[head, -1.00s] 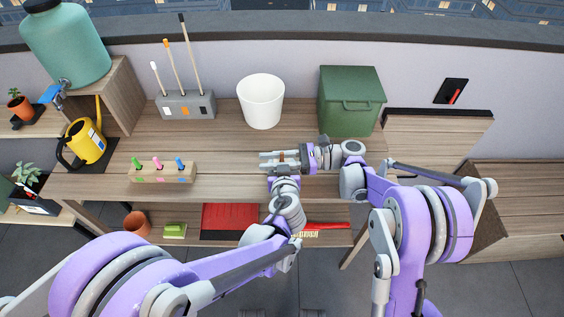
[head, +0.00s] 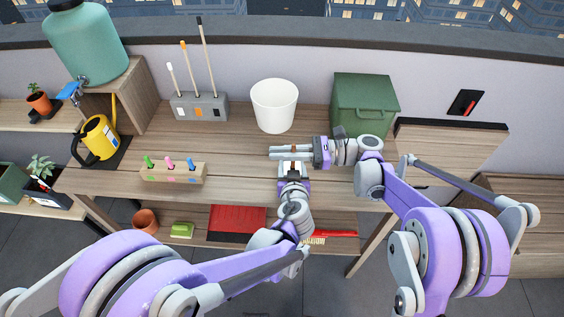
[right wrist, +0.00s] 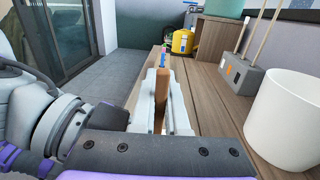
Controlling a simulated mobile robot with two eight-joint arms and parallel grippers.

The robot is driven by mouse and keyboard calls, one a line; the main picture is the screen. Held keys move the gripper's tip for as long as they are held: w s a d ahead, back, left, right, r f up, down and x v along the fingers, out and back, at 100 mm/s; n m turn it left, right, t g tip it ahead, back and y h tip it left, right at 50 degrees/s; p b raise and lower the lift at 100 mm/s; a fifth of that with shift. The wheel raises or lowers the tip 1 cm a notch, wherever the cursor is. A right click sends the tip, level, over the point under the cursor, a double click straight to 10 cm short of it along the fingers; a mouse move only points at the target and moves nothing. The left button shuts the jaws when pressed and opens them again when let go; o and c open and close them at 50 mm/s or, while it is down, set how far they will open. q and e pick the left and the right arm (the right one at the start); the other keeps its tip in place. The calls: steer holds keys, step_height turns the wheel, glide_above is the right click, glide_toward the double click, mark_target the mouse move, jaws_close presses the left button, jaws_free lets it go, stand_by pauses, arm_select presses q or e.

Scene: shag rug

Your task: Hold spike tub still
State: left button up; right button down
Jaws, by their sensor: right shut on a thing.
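My right gripper (head: 283,152) is shut on a brown wooden piece (right wrist: 161,103), which shows upright between its pale fingers in the right wrist view. Most of this piece is hidden by the fingers in the head view. My left gripper (head: 292,168) is just in front of the right one, close to its fingers; its jaw gap is not clear. A wooden block with green, pink and blue spikes (head: 173,173) stands on the bench left of both grippers. No other thing clearly looks like a spike tub.
A white bucket (head: 274,106) stands behind the grippers, with a green lidded box (head: 362,104) to its right. A grey tool holder (head: 199,107) and a yellow watering can (head: 98,139) are at the left. The bench between spike block and grippers is clear.

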step_height(320, 180, up, 5)
steer(key=shift+f, duration=0.15)
arm_select(q)
steer(key=o, duration=1.4)
steer(key=v, duration=1.2)
steer(key=shift+s, duration=0.1)
